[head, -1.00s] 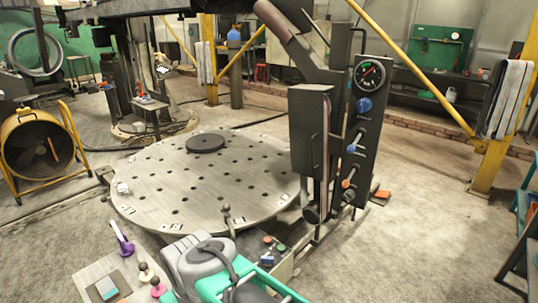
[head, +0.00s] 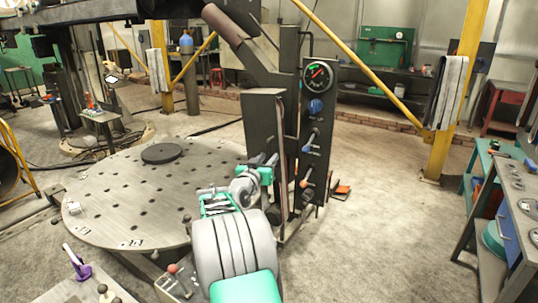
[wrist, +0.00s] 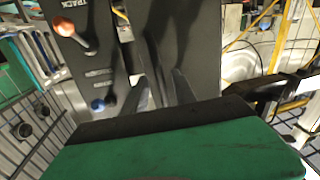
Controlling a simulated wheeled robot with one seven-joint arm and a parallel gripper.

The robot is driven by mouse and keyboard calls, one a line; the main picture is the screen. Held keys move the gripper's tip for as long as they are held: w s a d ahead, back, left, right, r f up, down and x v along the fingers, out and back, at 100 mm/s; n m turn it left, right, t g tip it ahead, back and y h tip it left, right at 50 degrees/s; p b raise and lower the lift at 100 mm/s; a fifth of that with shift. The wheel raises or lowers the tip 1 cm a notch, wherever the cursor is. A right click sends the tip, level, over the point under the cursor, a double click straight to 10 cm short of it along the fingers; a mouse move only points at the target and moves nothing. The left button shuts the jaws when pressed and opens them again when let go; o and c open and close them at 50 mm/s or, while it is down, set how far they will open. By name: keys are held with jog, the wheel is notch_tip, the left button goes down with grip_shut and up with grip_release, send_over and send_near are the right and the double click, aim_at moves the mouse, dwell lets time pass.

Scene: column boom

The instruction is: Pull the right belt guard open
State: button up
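The belt guard (head: 262,105) appears as a dark upright panel just left of the control column, and looks closed against the machine. My gripper (head: 266,166) is in front of the guard's lower half and hides part of it, including where its bar handle was visible. In the wrist view, dark finger-like shapes (wrist: 166,90) point at a dark panel (wrist: 160,35). Whether they touch or hold the handle is hidden. The control column (head: 315,140) stands right of the guard. A lever with an orange knob (wrist: 64,27) and a blue knob (wrist: 98,105) show in the wrist view.
A round perforated table (head: 125,200) lies left of my arm, with a dark disc (head: 162,153) on it. A yellow post (head: 455,100) stands at the right. A workbench (head: 500,205) with a blue drawer is at the right edge.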

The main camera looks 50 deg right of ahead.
jog(key=shift+x, duration=0.9)
jog(key=shift+c, duration=0.2)
grip_shut()
dwell(0.5)
